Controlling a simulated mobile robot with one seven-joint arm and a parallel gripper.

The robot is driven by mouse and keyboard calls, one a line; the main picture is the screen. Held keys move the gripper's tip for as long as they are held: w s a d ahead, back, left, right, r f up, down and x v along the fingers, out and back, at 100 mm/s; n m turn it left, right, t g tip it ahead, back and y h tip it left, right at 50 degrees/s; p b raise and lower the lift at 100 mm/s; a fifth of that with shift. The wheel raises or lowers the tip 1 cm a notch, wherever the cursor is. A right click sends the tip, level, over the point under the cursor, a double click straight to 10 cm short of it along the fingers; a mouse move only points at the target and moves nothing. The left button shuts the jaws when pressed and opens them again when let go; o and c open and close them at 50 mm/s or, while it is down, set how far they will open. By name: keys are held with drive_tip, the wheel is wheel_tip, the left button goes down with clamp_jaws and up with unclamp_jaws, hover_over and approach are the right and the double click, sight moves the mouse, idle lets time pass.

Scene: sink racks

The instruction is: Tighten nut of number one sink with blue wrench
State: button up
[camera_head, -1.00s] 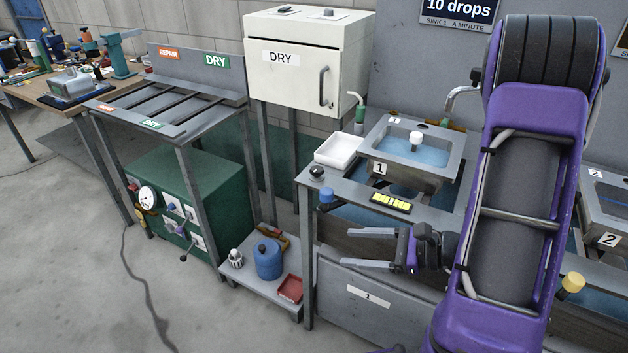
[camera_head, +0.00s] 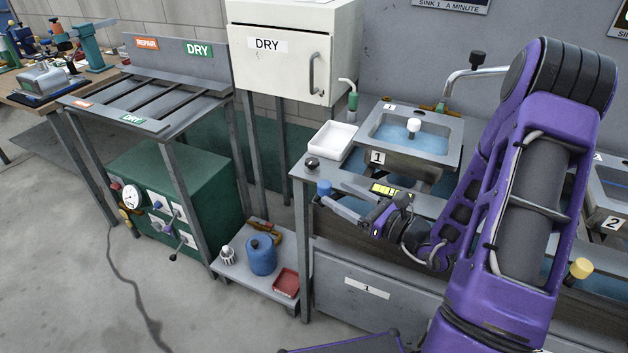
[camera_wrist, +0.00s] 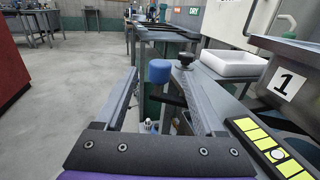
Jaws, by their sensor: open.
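The number one sink (camera_head: 440,152) is a grey metal basin with blue water and a "1" label; the label (camera_wrist: 286,82) also shows in the wrist view. A blue cylindrical cap (camera_head: 324,187) stands at the bench's front left corner; I cannot tell whether it belongs to the wrench. My gripper (camera_head: 332,193) is open and empty at this corner. In the wrist view the blue cap (camera_wrist: 160,72) appears between the fingertips; contact cannot be told. I cannot make out a clear blue wrench or the nut.
A black knob (camera_head: 312,163) and a white tray (camera_head: 333,140) are close to the cap. A low shelf (camera_head: 240,270) holds a blue canister (camera_head: 262,256) and a red tray (camera_head: 286,283). Open floor lies left.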

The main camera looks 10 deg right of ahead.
sight(319, 183)
drive_tip(key=x, duration=0.8)
drive_tip(key=shift+w+a, duration=0.1)
drive_tip(key=shift+w, duration=0.05)
clamp_jaws()
idle(1.1)
